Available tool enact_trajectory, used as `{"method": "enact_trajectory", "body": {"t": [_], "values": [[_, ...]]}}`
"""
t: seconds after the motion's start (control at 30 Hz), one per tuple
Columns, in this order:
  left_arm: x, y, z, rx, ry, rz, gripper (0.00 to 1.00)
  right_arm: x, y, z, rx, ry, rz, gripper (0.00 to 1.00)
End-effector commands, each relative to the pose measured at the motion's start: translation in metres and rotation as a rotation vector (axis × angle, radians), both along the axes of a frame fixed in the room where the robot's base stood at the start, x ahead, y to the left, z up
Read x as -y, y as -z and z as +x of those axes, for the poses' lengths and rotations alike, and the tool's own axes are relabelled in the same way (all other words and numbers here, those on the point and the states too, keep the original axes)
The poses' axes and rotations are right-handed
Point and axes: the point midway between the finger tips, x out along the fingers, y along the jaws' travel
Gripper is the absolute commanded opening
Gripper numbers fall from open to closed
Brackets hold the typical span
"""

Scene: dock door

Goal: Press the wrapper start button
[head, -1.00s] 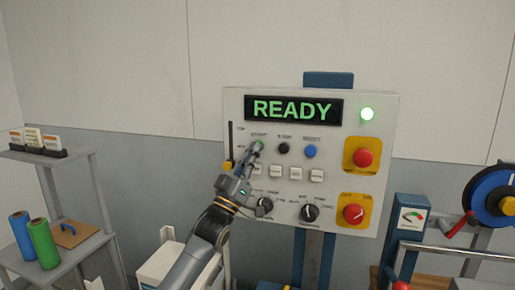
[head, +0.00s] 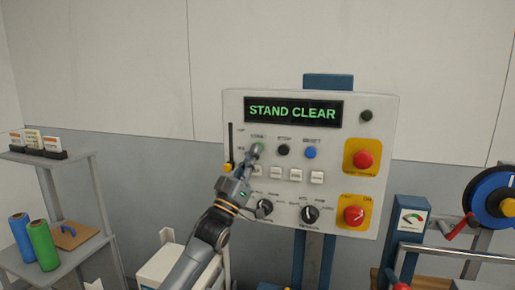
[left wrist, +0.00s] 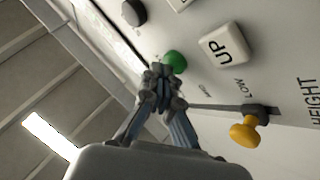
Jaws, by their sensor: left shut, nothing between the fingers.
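The green start button (head: 259,146) is at the left of the top button row on the white control panel (head: 385,115). The panel's display (head: 293,111) reads "STAND CLEAR", and the round lamp (head: 366,115) beside it is dark. My left gripper (head: 253,157) is shut and empty, its fingertips at the button's lower left. In the left wrist view the green button (left wrist: 176,61) shows just beyond the shut fingertips (left wrist: 161,78). I cannot tell whether they touch it. My right gripper is not in view.
A black button (head: 283,150) and a blue button (head: 311,153) sit to the right. White keys (head: 296,174) and knobs (head: 310,214) lie below. A red emergency button (head: 363,159) and a red rotary switch (head: 354,215) are on yellow plates. A yellow-knobbed height slider (left wrist: 244,132) is close to the gripper.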

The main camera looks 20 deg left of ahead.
Motion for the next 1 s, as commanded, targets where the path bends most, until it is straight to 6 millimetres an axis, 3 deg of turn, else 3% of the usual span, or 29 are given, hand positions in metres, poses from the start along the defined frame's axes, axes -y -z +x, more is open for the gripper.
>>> {"method": "enact_trajectory", "body": {"t": [0.2, 0.57, 1.0], "values": [[-0.001, 0.0, -0.011, -0.002, 0.0, 0.001, 0.0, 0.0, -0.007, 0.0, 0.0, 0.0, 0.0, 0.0], [-0.001, 0.0, -0.014, -0.001, 0.0, 0.0, 0.0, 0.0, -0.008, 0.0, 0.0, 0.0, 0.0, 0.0], [-0.002, -0.001, -0.055, -0.002, 0.0, -0.001, 0.0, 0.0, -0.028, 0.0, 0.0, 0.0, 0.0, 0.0]]}}
